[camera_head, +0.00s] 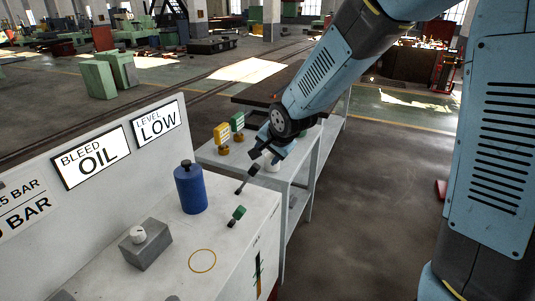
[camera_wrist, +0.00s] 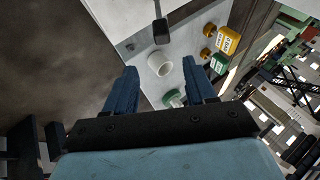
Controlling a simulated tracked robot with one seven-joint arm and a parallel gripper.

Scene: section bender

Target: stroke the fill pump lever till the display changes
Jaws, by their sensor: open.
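In the head view, a thin dark rod with a block at its upper end, which looks like the pump lever (camera_head: 245,181), stands tilted at the right edge of the white bench. The display (camera_head: 157,124) on the white panel reads LEVEL LOW; another display (camera_head: 91,158) reads BLEED OIL.
The white bench holds a blue bottle (camera_head: 191,188), a grey box (camera_head: 146,245) with a white knob, a yellow ring (camera_head: 202,261) and a small green-handled part (camera_head: 238,213). A white cup-like piece (camera_wrist: 160,65) and yellow (camera_wrist: 228,40) and green (camera_wrist: 218,63) tags are nearby.

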